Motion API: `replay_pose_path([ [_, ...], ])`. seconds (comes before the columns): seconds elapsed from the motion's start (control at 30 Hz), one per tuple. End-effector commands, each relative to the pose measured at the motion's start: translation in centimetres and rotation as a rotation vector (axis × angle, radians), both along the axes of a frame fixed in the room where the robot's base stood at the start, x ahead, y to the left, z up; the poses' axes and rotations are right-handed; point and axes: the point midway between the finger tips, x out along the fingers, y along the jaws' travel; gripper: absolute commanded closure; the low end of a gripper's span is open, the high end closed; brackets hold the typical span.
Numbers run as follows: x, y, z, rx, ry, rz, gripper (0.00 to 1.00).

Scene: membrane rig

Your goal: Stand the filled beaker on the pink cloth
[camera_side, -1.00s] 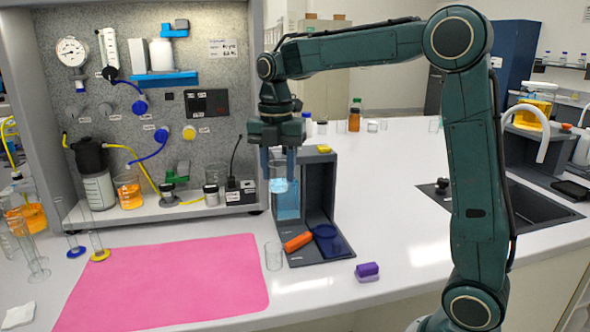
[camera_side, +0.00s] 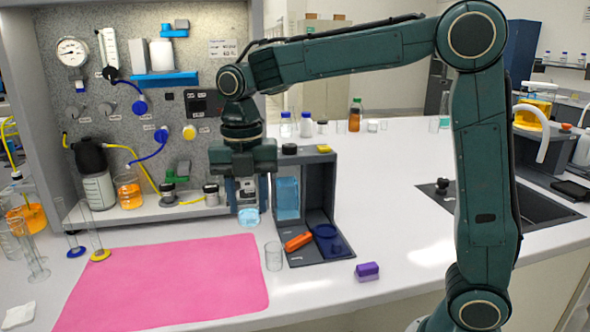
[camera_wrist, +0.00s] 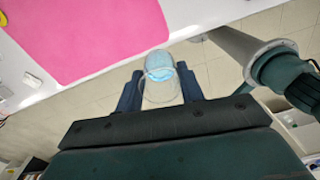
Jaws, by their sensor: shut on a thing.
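A clear beaker (camera_side: 248,215) with light blue liquid is held between the fingers of my gripper (camera_side: 246,195). In the side view it hangs upright just beyond the back right corner of the pink cloth (camera_side: 165,285), seemingly above it. In the wrist view the beaker (camera_wrist: 160,78) sits between the two fingers of my gripper (camera_wrist: 160,90), and the pink cloth (camera_wrist: 80,35) lies to the upper left. The gripper's fingers partly hide the beaker in the side view.
An empty glass (camera_side: 273,256) stands just right of the cloth. A dark grey stand (camera_side: 318,200) with an orange item (camera_side: 298,242) is behind it. A purple block (camera_side: 367,270) lies farther right.

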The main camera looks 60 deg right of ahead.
Motion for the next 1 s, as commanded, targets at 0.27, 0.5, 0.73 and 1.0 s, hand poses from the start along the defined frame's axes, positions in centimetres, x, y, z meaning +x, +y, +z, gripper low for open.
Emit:
replay_pose_path([
  [0.27, -0.1, -0.1, -4.4, -0.001, 0.006, -0.001, 0.84],
  [0.5, -0.1, -0.1, -9.0, -0.001, 0.007, -0.001, 0.84],
  [0.73, -0.1, -0.1, -13.0, -0.001, 0.006, -0.001, 0.84],
  [1.0, 0.0, 0.0, -14.9, 0.0, 0.0, -0.001, 0.84],
])
